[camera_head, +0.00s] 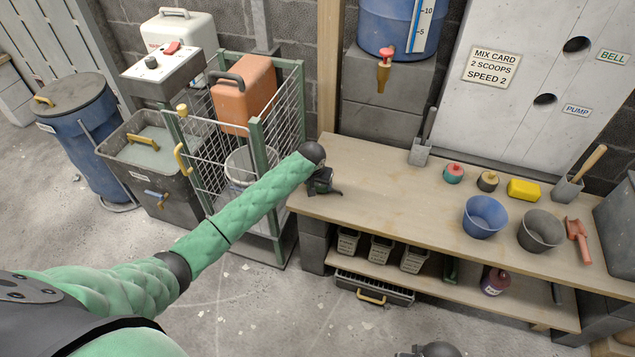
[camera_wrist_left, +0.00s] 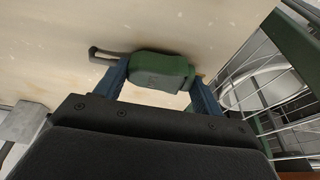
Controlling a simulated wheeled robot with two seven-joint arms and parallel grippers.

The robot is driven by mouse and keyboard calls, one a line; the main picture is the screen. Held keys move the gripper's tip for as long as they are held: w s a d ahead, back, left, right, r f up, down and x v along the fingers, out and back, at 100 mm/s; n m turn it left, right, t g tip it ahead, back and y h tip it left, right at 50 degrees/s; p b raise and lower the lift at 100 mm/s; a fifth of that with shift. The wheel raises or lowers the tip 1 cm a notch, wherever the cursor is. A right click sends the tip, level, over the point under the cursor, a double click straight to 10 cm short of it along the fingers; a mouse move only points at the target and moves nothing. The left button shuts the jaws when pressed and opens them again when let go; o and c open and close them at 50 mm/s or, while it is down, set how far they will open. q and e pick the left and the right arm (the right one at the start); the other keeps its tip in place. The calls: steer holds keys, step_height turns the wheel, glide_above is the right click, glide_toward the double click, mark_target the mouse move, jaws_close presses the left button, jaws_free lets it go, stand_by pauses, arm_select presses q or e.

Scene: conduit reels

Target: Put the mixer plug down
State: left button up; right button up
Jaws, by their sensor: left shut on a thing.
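My left gripper (camera_head: 322,187) is over the left end of the wooden bench (camera_head: 390,195), low at its surface. In the left wrist view its blue fingers are shut on the mixer plug (camera_wrist_left: 160,71), a green block with a dark bent cable or prong at one end. The plug is held between the two fingers, close to the pale bench top (camera_wrist_left: 200,25); I cannot tell whether it touches. In the head view the plug is small, dark and mostly hidden by the gripper.
A wire cage cart (camera_head: 250,130) stands left of the bench. A blue bucket (camera_head: 484,217), a grey bucket (camera_head: 541,231), a yellow sponge-like block (camera_head: 524,190) and a red scoop (camera_head: 578,240) are at the bench's right. The bench's left-middle top is clear. Bins (camera_head: 381,249) sit below.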

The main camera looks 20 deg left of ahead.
arm_select(q)
steer(key=shift+f, duration=0.15)
arm_select(e)
steer(key=shift+f, duration=0.15)
arm_select(q)
steer(key=shift+f, duration=0.15)
steer(key=o, duration=1)
arm_select(e)
steer(key=shift+f, duration=0.4)
